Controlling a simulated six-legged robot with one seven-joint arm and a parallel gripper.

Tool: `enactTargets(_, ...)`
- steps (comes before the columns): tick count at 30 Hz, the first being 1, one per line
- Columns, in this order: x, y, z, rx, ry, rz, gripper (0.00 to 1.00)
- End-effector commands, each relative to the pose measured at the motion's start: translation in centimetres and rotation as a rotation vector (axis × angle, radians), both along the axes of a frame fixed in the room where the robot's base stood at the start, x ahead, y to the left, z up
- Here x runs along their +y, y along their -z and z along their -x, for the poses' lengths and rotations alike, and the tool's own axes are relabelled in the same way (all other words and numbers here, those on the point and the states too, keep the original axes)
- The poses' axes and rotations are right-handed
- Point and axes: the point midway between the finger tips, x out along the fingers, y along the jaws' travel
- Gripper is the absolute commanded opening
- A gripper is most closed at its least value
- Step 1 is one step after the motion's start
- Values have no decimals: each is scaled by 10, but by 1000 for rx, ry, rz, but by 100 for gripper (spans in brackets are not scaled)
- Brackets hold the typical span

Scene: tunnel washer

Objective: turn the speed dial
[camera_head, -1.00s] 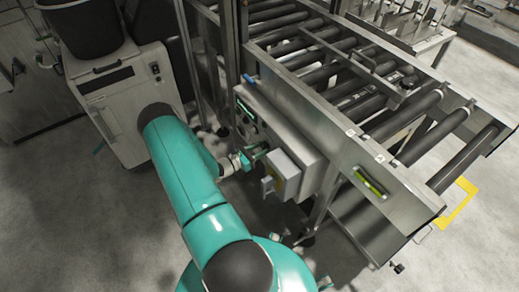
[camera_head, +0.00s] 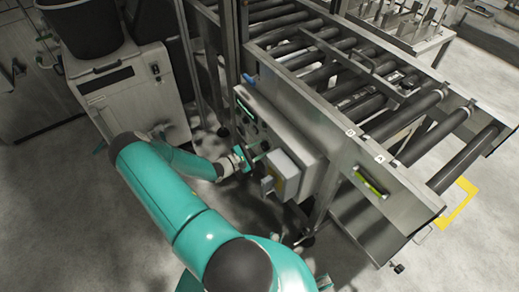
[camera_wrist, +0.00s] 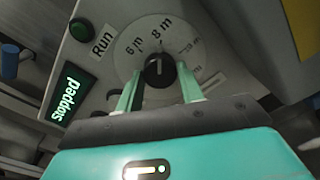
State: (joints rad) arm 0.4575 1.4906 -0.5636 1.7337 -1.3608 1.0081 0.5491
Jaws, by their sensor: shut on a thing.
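The speed dial (camera_wrist: 158,69) is a black round knob with a white pointer line on a pale scale plate (camera_wrist: 182,40). In the wrist view the line points roughly up, near the "8 m" mark; "6 m" is to its left and the marks at right are blurred. My gripper (camera_wrist: 159,76) has its two green fingers on either side of the knob and is shut on it. In the head view my gripper (camera_head: 245,158) is at the front of the grey control box (camera_head: 290,135), and the dial there is too small and covered to make out.
A grey switch box (camera_head: 283,172) sticks out right of my gripper. The roller conveyor (camera_head: 350,90) stands behind. Open floor (camera_head: 100,220) lies at left.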

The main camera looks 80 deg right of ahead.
Motion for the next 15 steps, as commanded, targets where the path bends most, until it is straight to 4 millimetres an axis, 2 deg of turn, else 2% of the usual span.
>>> enactTargets(15, 0, 0, -1, -56, -2, 50, 15)
